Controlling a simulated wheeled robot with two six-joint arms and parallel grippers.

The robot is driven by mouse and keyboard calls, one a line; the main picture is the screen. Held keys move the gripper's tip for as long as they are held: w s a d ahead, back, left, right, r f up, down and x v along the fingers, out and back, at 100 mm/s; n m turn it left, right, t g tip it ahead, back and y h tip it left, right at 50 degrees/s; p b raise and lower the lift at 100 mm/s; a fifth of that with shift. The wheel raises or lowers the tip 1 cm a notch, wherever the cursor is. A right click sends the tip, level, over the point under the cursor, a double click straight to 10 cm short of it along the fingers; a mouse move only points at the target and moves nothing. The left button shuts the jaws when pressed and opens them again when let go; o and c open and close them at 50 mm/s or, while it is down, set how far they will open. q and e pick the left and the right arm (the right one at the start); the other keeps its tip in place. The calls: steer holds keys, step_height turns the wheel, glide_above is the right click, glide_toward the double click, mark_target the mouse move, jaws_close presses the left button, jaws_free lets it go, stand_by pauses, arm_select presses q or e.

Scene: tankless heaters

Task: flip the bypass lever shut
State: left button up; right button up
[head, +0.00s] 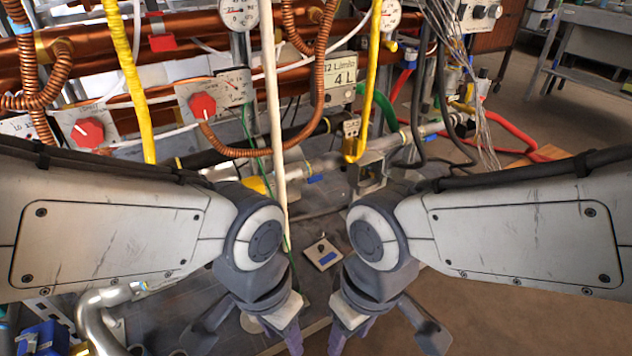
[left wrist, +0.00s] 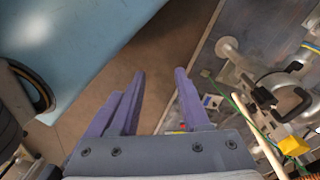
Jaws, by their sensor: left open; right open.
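No part is clearly labelled as the bypass lever, so I cannot tell which one it is. A small pale plate with a dark knob or lever (head: 322,251) lies low in the middle of the head view, just beyond my grippers. A yellow handle-like part (head: 257,186) shows by the pipes, partly hidden by my left arm. The left wrist view shows a black fitting (left wrist: 289,97) and a yellow block (left wrist: 293,145) at right. My left gripper (head: 292,340) is open and empty; its spread purple fingers (left wrist: 159,73) touch nothing visible. My right gripper (head: 338,340) is open beside it, its tips partly cut off.
Copper pipes (head: 190,22), red knobs (head: 202,106), gauges (head: 238,14) and a flow display (head: 341,78) fill the back. A white rod (head: 272,90) and yellow hoses (head: 127,75) hang in front. Brown floor (head: 540,325) is clear at lower right.

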arm_select(q)
steer(key=shift+r, duration=0.2)
steer(key=c, duration=0.5)
step_height(320, 180, up, 10)
steer(key=p, duration=1)
steer(key=shift+f, duration=0.15)
jaws_close()
steer(key=shift+f, duration=0.2)
